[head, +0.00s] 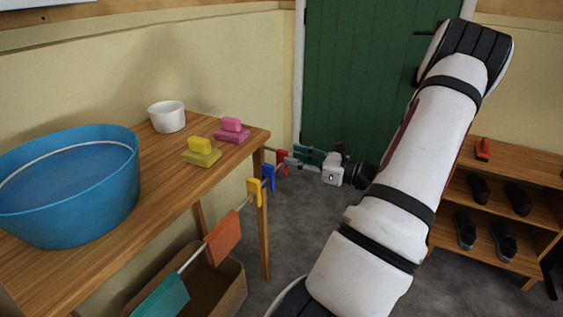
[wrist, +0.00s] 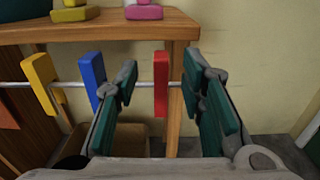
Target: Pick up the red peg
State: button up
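The red peg (wrist: 161,84) hangs upright on a thin metal rail (wrist: 68,85) in front of the table leg. In the wrist view it stands between the two fingers of my gripper (wrist: 160,88), with a gap on both sides. My gripper is open. In the head view the red peg (head: 282,158) shows at the rail's far end, close to my gripper (head: 300,160), partly hidden by it. A blue peg (wrist: 92,80) hangs to its left, close beside my left finger. A yellow peg (wrist: 41,83) hangs farther left.
The wooden table (head: 232,152) holds a blue basin (head: 75,205), a white pot (head: 167,117), and yellow and pink blocks. Orange (head: 222,238) and teal (head: 160,298) cloths hang on the rail. A basket (head: 225,290) sits below. A shoe rack (head: 515,168) stands right.

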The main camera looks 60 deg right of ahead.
aim_at(287, 154)
jog(key=w+b, duration=0.2)
jog(key=w, duration=0.3)
jog(key=shift+w+a, duration=0.1)
jog(key=shift+a, duration=0.05)
grip_shut()
